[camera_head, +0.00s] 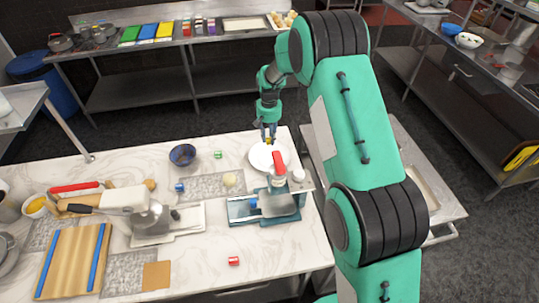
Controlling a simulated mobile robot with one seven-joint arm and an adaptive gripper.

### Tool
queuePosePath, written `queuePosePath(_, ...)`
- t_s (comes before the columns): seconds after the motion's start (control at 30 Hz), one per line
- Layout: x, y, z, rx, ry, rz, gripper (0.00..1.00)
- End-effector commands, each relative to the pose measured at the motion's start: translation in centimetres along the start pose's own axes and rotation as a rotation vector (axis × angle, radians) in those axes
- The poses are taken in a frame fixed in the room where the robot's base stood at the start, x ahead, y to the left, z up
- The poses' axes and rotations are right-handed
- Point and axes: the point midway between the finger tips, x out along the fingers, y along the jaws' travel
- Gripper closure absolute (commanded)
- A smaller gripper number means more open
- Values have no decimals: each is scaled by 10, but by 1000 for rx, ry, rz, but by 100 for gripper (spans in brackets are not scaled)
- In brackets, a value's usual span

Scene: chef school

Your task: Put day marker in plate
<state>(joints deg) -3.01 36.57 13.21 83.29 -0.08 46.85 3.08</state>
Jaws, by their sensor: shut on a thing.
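A round white plate (257,158) lies on the marble counter near its far right part. My gripper (268,138) points down over the plate's far rim. It is shut on a small yellowish thing (268,140), which looks like a day marker. Most of it is hidden by the fingers, and I cannot tell whether it touches the plate. Other small day markers lie on the counter: a green one (218,154) left of the plate, a blue one (179,187) further left, and a red one (233,261) near the front.
A teal scale-like device (262,207) with a red-handled tool (278,163) stands close in front of the plate. A dark blue bowl (182,155), a white slicer (150,215) and a cutting board (75,262) are further left.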

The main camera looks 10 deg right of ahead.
Motion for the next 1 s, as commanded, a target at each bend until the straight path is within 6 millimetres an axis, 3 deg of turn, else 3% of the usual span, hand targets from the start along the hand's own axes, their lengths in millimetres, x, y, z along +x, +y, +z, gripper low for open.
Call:
queuePosePath(0.43, 54, 0, 1, 0, -2, 0, 94)
queuePosePath(1.0, 70, 0, 1, 0, -3, 0, 94)
